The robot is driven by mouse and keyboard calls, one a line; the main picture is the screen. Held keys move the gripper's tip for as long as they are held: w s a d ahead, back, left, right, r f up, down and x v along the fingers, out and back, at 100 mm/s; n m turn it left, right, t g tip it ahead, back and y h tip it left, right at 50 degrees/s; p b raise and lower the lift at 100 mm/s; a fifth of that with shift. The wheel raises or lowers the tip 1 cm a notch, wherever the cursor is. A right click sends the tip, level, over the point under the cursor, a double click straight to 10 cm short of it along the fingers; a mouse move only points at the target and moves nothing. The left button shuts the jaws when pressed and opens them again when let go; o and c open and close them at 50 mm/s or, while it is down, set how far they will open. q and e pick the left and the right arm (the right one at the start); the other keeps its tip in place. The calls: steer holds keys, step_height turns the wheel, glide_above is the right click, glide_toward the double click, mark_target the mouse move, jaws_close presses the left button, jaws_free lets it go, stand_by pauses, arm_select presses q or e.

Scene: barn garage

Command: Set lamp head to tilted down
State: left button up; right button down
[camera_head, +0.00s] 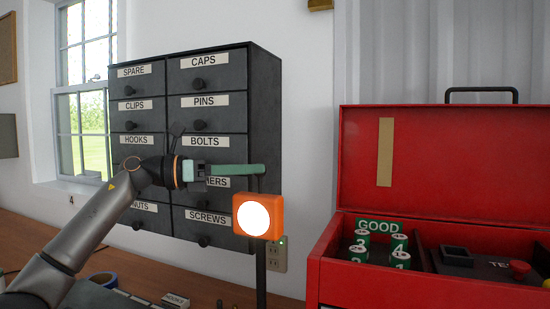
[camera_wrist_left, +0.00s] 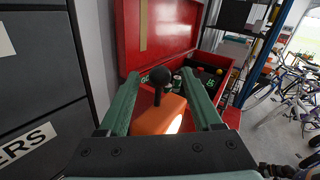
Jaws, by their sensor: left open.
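The lamp head (camera_head: 243,203) is an orange square housing with a bright lit round face turned toward the head camera. It sits on a thin dark post (camera_head: 261,275) in front of the drawer cabinet. Its face looks roughly upright; the exact tilt is hard to tell. My left gripper (camera_head: 258,170) is just above the lamp head, with its green fingers pointing right. In the left wrist view the orange lamp head (camera_wrist_left: 158,118) and a black knob (camera_wrist_left: 159,77) show between the two spread fingers. The gripper is open, and I cannot tell whether a finger touches the lamp. My right gripper is out of view.
A dark cabinet with labelled drawers (camera_head: 207,141) stands close behind the lamp and my left gripper. An open red toolbox (camera_head: 375,289) holding green cylinders (camera_head: 400,244) stands at the right.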

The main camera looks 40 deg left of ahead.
arm_select(q)
steer(key=p+x, duration=0.1)
steer(key=x, duration=0.4)
steer(key=shift+w+d+p, duration=0.15)
steer(key=shift+w+p, duration=0.05)
steer(key=shift+p, duration=0.2)
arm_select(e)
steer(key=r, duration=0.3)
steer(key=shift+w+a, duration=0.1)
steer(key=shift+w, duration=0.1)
arm_select(q)
jaws_close()
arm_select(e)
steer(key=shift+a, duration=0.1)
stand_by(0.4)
